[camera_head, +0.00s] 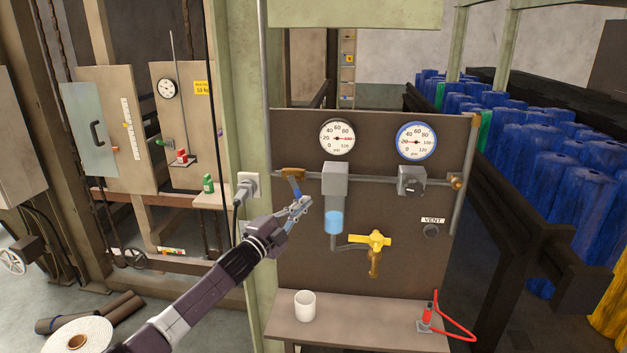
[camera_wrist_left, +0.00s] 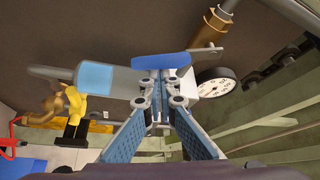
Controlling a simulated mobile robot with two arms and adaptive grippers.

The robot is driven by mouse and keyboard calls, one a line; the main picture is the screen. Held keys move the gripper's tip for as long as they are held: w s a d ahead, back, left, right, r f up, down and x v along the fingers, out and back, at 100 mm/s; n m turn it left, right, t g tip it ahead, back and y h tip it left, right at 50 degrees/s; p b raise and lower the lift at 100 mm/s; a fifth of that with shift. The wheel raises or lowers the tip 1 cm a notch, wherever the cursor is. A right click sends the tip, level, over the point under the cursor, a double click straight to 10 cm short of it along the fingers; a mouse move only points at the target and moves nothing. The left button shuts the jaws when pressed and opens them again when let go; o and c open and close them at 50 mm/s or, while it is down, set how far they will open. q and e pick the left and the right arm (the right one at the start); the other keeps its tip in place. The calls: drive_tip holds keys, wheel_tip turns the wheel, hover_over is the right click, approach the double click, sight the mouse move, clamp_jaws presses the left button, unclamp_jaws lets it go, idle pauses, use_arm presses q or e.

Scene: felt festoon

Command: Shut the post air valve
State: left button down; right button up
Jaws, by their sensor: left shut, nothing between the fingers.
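A brass valve (camera_head: 291,173) sits on the pipe at the left of the dark panel. Its blue lever (camera_head: 296,186) points down and slightly right. In the wrist view the brass body (camera_wrist_left: 205,30) and blue lever (camera_wrist_left: 165,60) lie just beyond my fingertips. My left gripper (camera_head: 303,203) is shut and empty, close by the lever's lower end. It also shows in the wrist view (camera_wrist_left: 165,98). I cannot tell whether the fingertips touch the lever. My right gripper is not in view.
Right of my gripper are a filter with a blue bowl (camera_head: 334,222), a yellow-handled valve (camera_head: 370,239) and a regulator (camera_head: 411,180). Two gauges (camera_head: 337,137) are above. A white cup (camera_head: 305,305) and a red tool (camera_head: 427,314) stand on the shelf (camera_head: 365,322). A green post (camera_head: 241,120) stands left.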

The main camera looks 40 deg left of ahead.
use_arm(q)
drive_tip(key=a+m, duration=0.1)
drive_tip(key=s+a+f+m+g+p, duration=0.1)
drive_tip(key=m, duration=0.1)
drive_tip(key=shift+s+g+h, duration=0.1)
drive_tip(key=shift+g+h, duration=0.2)
drive_tip(key=shift+a, duration=0.1)
idle(0.6)
